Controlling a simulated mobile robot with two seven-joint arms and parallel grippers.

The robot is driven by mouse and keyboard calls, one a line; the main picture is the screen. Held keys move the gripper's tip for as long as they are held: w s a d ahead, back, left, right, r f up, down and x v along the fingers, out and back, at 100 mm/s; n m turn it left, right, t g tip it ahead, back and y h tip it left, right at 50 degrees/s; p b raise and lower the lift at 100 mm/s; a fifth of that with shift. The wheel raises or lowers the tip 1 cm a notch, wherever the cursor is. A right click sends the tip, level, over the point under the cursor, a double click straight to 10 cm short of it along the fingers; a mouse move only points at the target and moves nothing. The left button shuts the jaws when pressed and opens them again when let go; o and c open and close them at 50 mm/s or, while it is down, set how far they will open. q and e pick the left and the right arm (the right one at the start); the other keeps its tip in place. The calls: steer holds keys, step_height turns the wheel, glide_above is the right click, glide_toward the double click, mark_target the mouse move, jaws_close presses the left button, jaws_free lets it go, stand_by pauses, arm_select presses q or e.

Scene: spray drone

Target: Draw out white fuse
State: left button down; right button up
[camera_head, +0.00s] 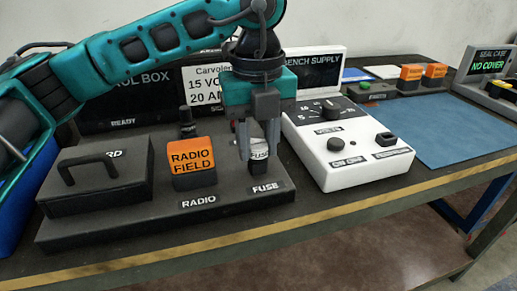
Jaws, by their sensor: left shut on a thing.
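The white fuse (259,150) stands upright above the black holder (260,167) marked FUSE, on the front right of the dark control box (140,232). My left gripper (258,152) points down from above and is shut on the white fuse, one finger on each side. I cannot tell whether the fuse is fully seated in the holder. My right gripper is not in view.
An orange RADIO FIELD block (192,156) stands left of the fuse. A black handled cover (95,176) is further left. The white bench supply (345,150) stands close on the right. A blue mat (460,132) lies clear beyond it.

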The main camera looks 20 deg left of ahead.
mark_target(257, 144)
arm_select(q)
steer(key=shift+r+p, duration=2.15)
steer(key=shift+r, duration=0.9)
steer(key=shift+f, duration=0.1)
